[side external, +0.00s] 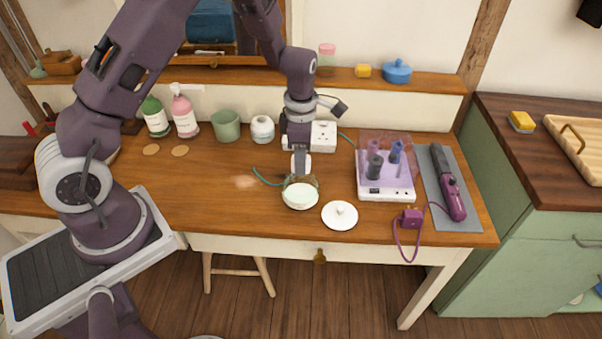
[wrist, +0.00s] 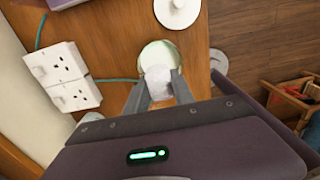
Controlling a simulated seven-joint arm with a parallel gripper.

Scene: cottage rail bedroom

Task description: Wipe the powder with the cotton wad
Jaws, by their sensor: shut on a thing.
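My gripper (side external: 300,172) is shut on the white cotton wad (wrist: 157,82), which shows between the fingertips in the wrist view. The wad and fingertips are over or in the mouth of an open round jar (side external: 300,197) with a pale inside; the jar also shows in the wrist view (wrist: 158,52). I cannot tell whether the wad touches the jar. The powder (side external: 243,182) is a faint pale patch on the wooden desk, left of the jar.
The white lid (side external: 340,215) lies right of the jar. A socket box (side external: 323,136) with a teal cord stands behind my gripper. A curler set (side external: 386,175) and a purple styling tool (side external: 448,184) are at the right. Bottles and pots line the back.

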